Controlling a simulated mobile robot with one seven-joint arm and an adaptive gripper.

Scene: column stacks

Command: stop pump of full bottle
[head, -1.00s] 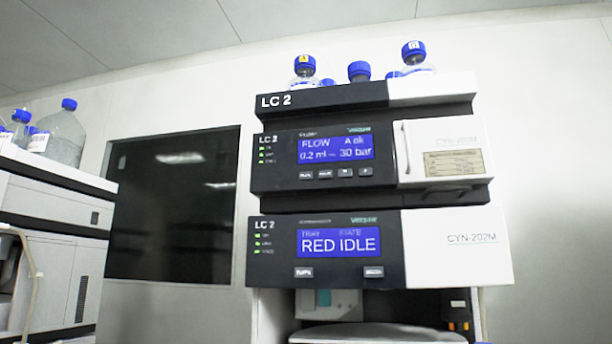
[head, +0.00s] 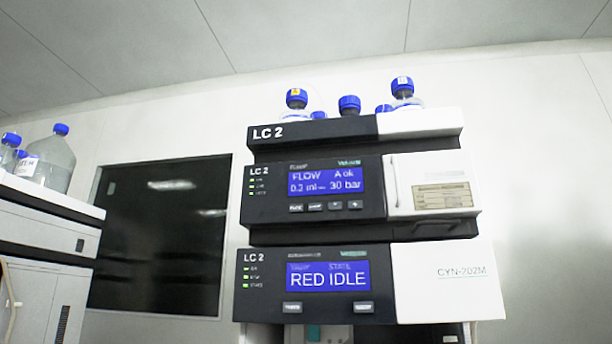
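The LC 2 stack stands at the centre right of the head view. Its upper pump module (head: 270,205) has a blue display (head: 326,182) reading "FLOW A ok", a flow figure that is blurred, and "30 bar". A row of small buttons (head: 325,207) sits under that display. Several blue-capped bottles stand on top, among them a left bottle (head: 296,99), a middle bottle (head: 349,104) and a right bottle (head: 403,91). The stack's top edge hides their lower parts, so their fill levels cannot be told. My gripper is not in view.
The lower module (head: 262,310) shows "RED IDLE" on its display (head: 328,277). Another stack (head: 45,230) stands at the left with blue-capped bottles, one large and clear (head: 57,160). A dark window panel (head: 160,240) is on the wall between them.

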